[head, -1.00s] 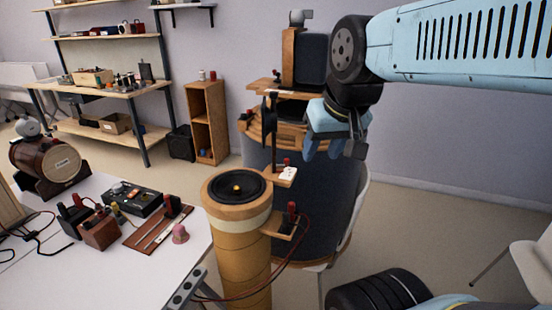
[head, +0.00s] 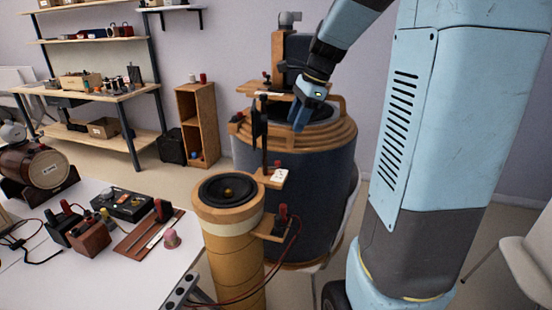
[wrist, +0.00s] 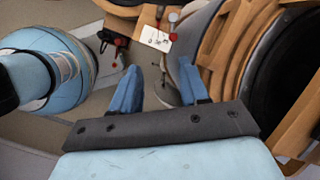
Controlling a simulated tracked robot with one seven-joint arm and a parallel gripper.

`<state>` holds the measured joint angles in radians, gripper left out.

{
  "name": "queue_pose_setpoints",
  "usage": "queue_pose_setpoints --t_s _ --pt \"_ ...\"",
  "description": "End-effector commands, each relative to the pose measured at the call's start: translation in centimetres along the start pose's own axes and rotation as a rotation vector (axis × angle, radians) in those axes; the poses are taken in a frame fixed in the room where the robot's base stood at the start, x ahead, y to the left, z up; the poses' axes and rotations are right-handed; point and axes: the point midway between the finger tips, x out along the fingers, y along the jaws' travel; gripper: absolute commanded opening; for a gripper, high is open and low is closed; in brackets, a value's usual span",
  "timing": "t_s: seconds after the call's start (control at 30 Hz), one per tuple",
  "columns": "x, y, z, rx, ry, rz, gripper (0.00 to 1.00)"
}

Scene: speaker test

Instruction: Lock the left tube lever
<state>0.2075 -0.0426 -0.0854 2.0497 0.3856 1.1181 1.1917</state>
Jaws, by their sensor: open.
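The narrow wooden tube (head: 236,250) stands upright beside the white table, with a black speaker cone on top. A small wooden bracket on its right side carries a red-handled lever (head: 283,212) with wires. A black upright piece (head: 258,130) and a bracket with a white card (head: 279,176) stand behind the cone. My gripper (head: 300,112) is above the front rim of the big dark drum, behind and right of the tube. In the wrist view its two blue fingers (wrist: 157,84) are apart with nothing between them. A red-handled lever also shows there (wrist: 110,38), left of the card.
The big dark drum (head: 290,195) with a wooden rim stands close behind the tube. The white table (head: 95,255) at left holds small boxes and switches. Red and black wires (head: 268,275) hang beside the tube. A white chair (head: 530,255) is at right.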

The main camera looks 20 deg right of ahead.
Motion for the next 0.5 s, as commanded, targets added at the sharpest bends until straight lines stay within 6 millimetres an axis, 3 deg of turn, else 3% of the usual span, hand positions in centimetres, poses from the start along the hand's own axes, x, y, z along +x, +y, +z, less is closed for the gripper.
queue_pose_setpoints --t_s 0.2,0.5 --pt "1.2 -2.7 -1.7 0.205 -0.041 0.030 0.45" --pt "3.2 -3.0 -1.9 0.241 -0.049 0.036 0.45"
